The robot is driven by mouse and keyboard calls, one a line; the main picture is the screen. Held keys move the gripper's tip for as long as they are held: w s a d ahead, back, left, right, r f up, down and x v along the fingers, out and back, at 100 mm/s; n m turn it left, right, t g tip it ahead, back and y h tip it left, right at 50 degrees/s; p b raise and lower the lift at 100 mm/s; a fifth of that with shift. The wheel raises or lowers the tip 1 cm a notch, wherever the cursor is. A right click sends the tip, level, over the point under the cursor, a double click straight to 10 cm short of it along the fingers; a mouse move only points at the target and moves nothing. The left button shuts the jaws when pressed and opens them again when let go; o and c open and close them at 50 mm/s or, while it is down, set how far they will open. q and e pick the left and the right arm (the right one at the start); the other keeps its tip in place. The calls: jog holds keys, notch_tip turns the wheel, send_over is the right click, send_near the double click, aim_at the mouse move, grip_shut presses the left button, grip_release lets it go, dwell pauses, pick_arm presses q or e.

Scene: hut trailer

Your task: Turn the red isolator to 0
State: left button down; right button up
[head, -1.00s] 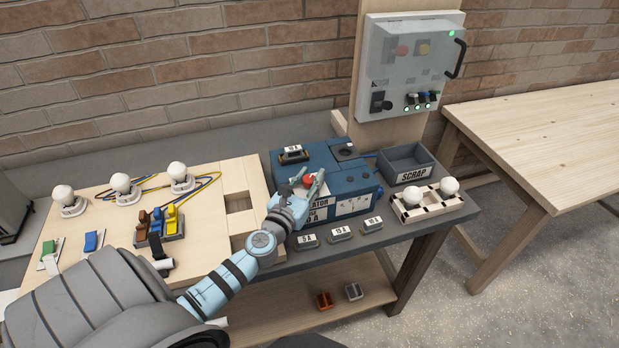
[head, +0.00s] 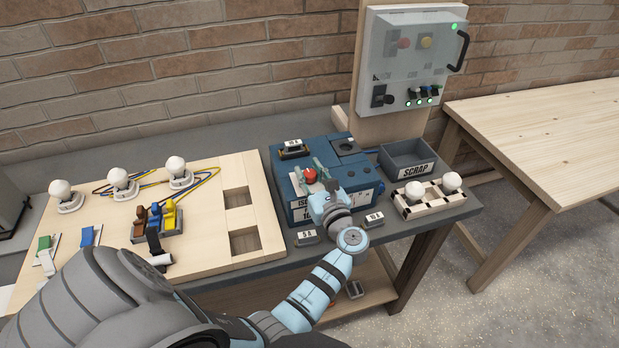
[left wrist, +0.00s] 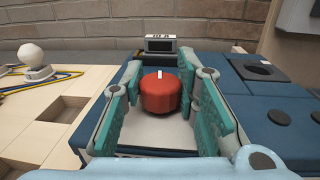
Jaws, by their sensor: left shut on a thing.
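The red isolator knob (head: 310,175) sits on top of a blue box (head: 358,180) on the bench. My left gripper (head: 317,174) is shut on the knob, its arm reaching in from the lower right of the box. In the left wrist view the knob (left wrist: 160,93) stands between the two teal fingers (left wrist: 162,98), on a pale plate. A white mark on the knob points away from the gripper. The plate's position marks are hidden or too small to read. My right gripper is not in view.
A fuse block marked 10 A (left wrist: 160,45) stands behind the knob. A grey SCRAP bin (head: 408,163) and a checkered holder with white bulbs (head: 430,196) are to the right. A wooden board with bulbs and wires (head: 215,245) lies left. A control cabinet (head: 415,60) stands behind.

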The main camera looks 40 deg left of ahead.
aim_at(308, 173)
pick_arm(q)
jog(key=n+g+b, duration=0.2)
jog(key=g+b, duration=0.1)
jog(key=n+g+y+b, duration=0.1)
jog(key=n+g+b, duration=0.1)
jog(key=g+b, duration=0.2)
jog(key=n+g+y+b, duration=0.1)
jog(key=n+g+b, duration=0.2)
jog(key=shift+f+g, duration=0.25)
jog(key=shift+g, duration=0.05)
jog(key=shift+r+n+g+b, duration=0.15)
jog(key=shift+n+g+b, duration=0.35)
jog(key=shift+g+b, duration=0.4)
jog(key=c, duration=1.2)
grip_release()
jog(key=shift+r, duration=0.1)
notch_tip(308, 173, up, 10)
jog(key=shift+s+a, duration=0.1)
